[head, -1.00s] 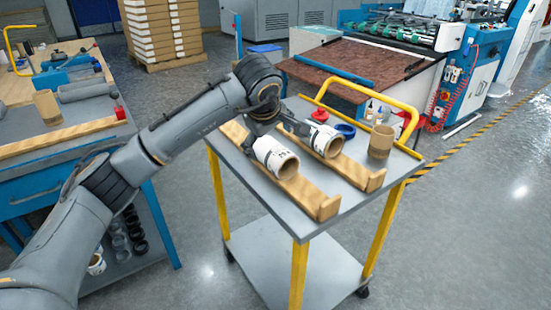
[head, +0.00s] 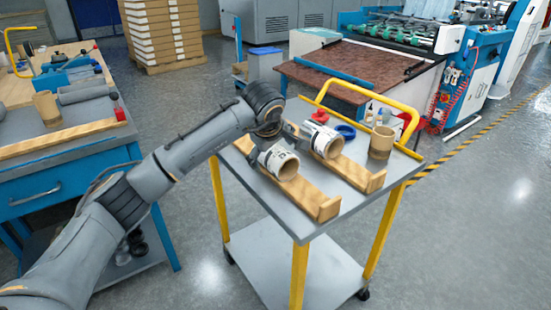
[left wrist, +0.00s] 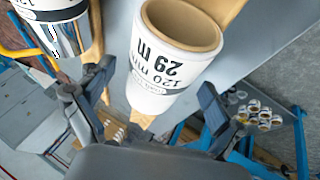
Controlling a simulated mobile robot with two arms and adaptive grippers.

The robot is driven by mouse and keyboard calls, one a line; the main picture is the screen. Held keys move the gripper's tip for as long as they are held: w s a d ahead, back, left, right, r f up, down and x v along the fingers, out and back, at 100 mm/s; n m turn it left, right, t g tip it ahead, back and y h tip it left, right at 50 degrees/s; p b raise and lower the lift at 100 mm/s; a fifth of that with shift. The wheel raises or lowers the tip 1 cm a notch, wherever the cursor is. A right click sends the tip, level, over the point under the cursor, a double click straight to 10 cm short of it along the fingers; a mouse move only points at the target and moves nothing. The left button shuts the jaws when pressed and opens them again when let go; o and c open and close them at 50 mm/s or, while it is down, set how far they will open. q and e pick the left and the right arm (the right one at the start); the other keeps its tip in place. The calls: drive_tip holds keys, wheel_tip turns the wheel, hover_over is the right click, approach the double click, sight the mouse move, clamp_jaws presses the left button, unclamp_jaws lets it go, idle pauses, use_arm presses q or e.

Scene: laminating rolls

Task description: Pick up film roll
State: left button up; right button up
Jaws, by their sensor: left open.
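A white-labelled film roll with a brown core (head: 283,163) lies on the left wooden rail (head: 318,201) on the cart. A second similar roll (head: 327,144) lies on the right rail. My left gripper (head: 272,147) is open at the back end of the first roll and partly hides it. In the left wrist view a roll marked "120 mm 29 m" (left wrist: 165,65) sits between the spread fingers (left wrist: 152,95), with gaps showing on both sides. The other roll (left wrist: 50,12) shows at the upper left. My right gripper is not in view.
The grey cart top (head: 297,222) has a yellow handle (head: 372,92). A blue workbench (head: 60,190) is at the left.

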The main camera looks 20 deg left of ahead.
use_arm(q)
drive_tip(key=shift+f, duration=0.2)
idle(0.3)
drive_tip(key=shift+c, duration=0.3)
drive_tip(key=c, duration=1.3)
